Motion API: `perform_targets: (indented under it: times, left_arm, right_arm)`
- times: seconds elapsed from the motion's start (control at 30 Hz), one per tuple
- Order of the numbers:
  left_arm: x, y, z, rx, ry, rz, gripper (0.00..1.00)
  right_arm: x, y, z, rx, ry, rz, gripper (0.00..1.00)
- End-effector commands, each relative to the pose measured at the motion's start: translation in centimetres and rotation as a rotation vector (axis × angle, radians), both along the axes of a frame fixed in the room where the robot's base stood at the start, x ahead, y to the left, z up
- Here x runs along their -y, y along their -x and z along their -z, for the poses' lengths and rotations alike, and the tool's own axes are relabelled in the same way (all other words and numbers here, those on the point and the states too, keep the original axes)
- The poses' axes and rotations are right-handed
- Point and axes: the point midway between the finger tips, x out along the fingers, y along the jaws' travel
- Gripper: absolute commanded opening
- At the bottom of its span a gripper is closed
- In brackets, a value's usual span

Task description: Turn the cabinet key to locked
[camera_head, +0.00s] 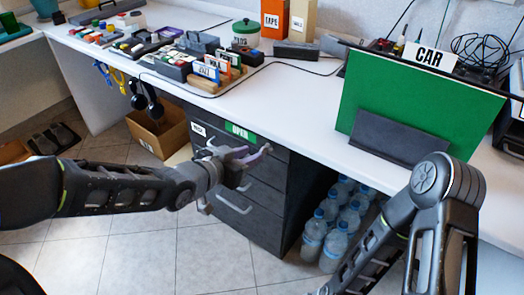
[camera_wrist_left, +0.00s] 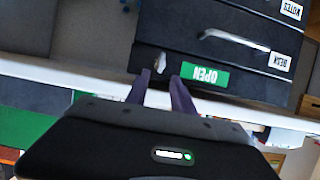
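The dark drawer cabinet (camera_head: 273,205) stands under the white desk, with a green OPEN label (camera_head: 240,132) on its top front. The label also shows upside down in the left wrist view (camera_wrist_left: 205,75). A small silver key (camera_wrist_left: 160,64) sticks out of the cabinet front beside the label. My left gripper (camera_head: 258,155) is at the cabinet's upper front. In the left wrist view its two purple fingers (camera_wrist_left: 160,80) are apart, with the key between or just beyond their tips; contact cannot be told. In the head view the key is hidden. My right arm shows at right, its gripper out of view.
Drawer handles (camera_head: 234,203) stick out below my left gripper. Several water bottles (camera_head: 335,245) stand on the floor right of the cabinet. A green board (camera_head: 415,105) and a CAR sign (camera_head: 430,58) stand on the desk. A cardboard box (camera_head: 160,133) sits on the floor at left.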

Motion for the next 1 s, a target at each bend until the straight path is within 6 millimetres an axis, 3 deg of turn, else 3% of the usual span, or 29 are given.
perform_targets:
  times: [0.4,0.73,1.0]
  left_arm:
    - [3.2,-4.3,2.5,-0.001,0.000,0.001,0.29]
    - [3.5,-4.8,2.5,-0.001,-0.001,0.000,0.29]
    - [3.5,-4.7,2.5,-0.001,-0.001,0.000,0.09]
  right_arm:
    - [0.5,-0.5,2.0,0.009,0.008,0.013,0.36]
    - [0.5,-0.6,2.0,0.010,0.008,0.014,0.36]
    - [0.5,-0.6,2.0,0.009,0.008,0.013,0.36]
